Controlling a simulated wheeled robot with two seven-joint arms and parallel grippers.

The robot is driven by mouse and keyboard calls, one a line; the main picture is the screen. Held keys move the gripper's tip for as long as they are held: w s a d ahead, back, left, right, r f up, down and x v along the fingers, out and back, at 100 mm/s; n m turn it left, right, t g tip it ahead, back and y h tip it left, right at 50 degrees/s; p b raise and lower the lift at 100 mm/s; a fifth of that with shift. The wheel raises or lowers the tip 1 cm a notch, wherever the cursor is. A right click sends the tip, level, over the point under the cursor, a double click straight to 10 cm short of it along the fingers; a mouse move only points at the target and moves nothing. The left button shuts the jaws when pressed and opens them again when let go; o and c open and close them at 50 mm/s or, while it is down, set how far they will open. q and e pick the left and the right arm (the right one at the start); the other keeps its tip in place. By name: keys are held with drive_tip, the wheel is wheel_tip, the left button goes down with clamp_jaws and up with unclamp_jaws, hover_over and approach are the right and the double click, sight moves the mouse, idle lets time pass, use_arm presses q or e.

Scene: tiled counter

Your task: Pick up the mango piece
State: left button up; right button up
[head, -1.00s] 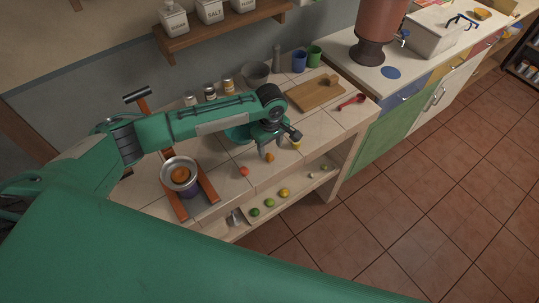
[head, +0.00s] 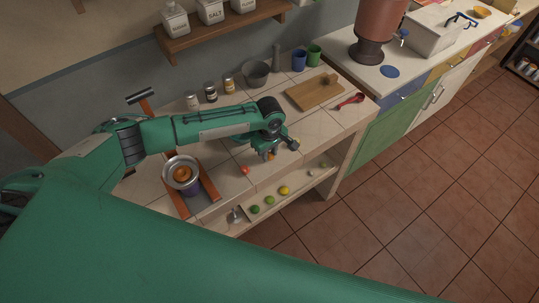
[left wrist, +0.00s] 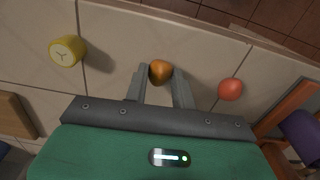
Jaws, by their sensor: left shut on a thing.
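The mango piece (left wrist: 160,72) is a small orange lump between the fingertips of my left gripper (left wrist: 161,75) in the left wrist view. My left gripper is shut on it, with one finger on each side. In the head view the gripper (head: 267,151) points down over the tiled counter near its front edge, and a bit of the orange mango piece (head: 271,156) shows at its tips. I cannot tell whether the piece still touches the tiles. My right gripper is not in view.
A red round piece (left wrist: 230,90) lies to the right of the gripper, and a yellow piece (left wrist: 68,51) to the left. A metal bowl on an orange-railed stand (head: 182,174) is at the left. A cutting board (head: 315,92) lies behind. Fruits rest on a lower shelf (head: 300,184).

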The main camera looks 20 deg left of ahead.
sight(269, 154)
use_arm(q)
wheel_tip(269, 154, up, 20)
drive_tip(key=b, duration=0.4)
drive_tip(key=shift+b, duration=0.3)
idle(0.6)
